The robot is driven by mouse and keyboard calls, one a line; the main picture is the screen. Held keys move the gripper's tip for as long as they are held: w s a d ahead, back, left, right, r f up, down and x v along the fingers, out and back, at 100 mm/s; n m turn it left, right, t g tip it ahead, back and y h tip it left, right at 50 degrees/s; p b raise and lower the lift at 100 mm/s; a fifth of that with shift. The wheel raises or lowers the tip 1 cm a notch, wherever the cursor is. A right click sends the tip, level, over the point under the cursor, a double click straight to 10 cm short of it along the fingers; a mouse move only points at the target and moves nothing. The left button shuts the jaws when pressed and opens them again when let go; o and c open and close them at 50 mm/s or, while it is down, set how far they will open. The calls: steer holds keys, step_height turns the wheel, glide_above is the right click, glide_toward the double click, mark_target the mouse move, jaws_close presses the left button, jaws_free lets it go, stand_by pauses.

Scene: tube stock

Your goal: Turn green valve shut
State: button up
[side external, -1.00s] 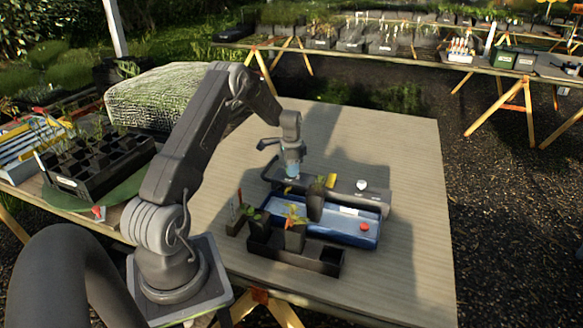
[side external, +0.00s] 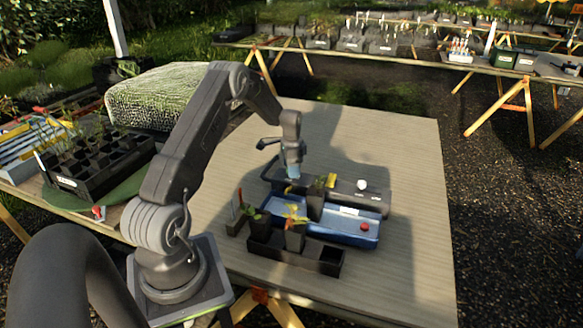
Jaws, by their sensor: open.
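I cannot pick out a green valve; a spot below my gripper is hidden by it. My gripper (side external: 293,172), with pale blue fingers, points straight down over the left end of a dark grey block (side external: 345,190). It is open, and nothing shows between its fingers; I cannot tell whether it touches anything. A white round knob (side external: 361,185) sits on the right part of the block. A yellow piece (side external: 330,181) stands on it between my gripper and the knob.
A blue tray (side external: 345,229) with a red knob (side external: 364,227) lies in front of the block. A black planter (side external: 325,262) and potted seedlings (side external: 294,236) stand nearer. The wooden table (side external: 410,160) is clear at the back and right.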

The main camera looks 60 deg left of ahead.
step_height(320, 180, up, 14)
steer(key=shift+f, duration=0.15)
stand_by(0.4)
steer(key=s+d+r+n+t+y, duration=0.1)
steer(key=s+d+r, duration=0.1)
steer(key=d+r, duration=0.7)
steer(key=s+d+r+t, duration=0.1)
steer(key=d+r, duration=0.4)
steer(key=d, duration=0.8)
steer(key=s+d+n+t+h, duration=0.1)
steer(key=s+d+t, duration=0.2)
steer(key=s+d, duration=1.3)
steer(key=shift+s+d+f+t, duration=0.15)
steer(key=shift+s+d+t, duration=0.2)
steer(key=shift+s, duration=0.55)
